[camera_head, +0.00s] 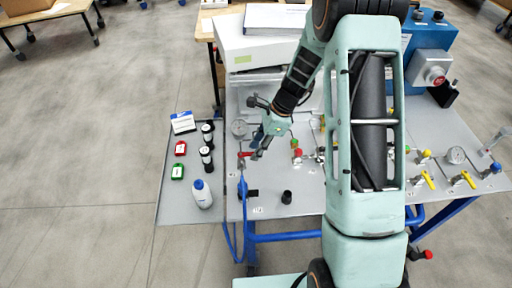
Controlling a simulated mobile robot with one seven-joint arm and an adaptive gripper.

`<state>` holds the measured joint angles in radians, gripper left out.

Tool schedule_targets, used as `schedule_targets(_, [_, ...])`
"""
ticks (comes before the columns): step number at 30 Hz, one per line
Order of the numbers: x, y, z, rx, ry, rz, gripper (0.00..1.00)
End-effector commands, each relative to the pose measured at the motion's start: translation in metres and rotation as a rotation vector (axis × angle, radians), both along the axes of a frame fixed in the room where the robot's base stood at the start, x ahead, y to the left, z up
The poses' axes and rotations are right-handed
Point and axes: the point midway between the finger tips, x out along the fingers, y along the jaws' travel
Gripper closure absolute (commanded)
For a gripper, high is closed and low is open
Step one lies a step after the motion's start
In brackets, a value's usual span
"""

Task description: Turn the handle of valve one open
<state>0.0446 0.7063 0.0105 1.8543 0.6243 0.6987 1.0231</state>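A small valve with a red lever handle (246,154) stands on the grey panel (310,207), below a round gauge (239,128) and above a blue hose (242,186). No label shows which valve is valve one. My gripper (260,153) is just right of the red handle, very near it or touching it; I cannot tell which. The fingers are small and dark here, and their opening is not clear. Other valves with yellow handles (428,180) stand at the right of the panel. My arm hides the panel's middle.
On the left shelf (175,210) stand a white bottle (202,195), black-capped vials (206,157), a red box (180,148) and a green box (177,172). A black knob (287,197) rises from the panel. A blue box with a red button (435,76) stands back right.

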Motion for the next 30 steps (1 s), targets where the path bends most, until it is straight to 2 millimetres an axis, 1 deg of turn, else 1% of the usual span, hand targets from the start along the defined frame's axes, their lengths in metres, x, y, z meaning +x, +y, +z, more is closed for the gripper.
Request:
schedule_targets(8, [0.0003, 0.0011, -0.002, 0.0, -0.001, 0.0, 0.71])
schedule_targets(11, [0.0002, 0.001, -0.002, 0.0, -0.001, 0.0, 0.8])
schedule_targets(16, [0.0002, 0.001, -0.0018, 0.0, -0.001, 0.0, 0.99])
schedule_targets(17, [0.0002, 0.001, -0.0018, 0.0, -0.001, 0.0, 1.0])
schedule_targets(25, [0.0007, 0.001, -0.0019, 0.0, 0.0, 0.009, 1.0])
schedule_targets(30, [0.0036, 0.0009, -0.0022, 0.0, -0.001, 0.055, 1.0])
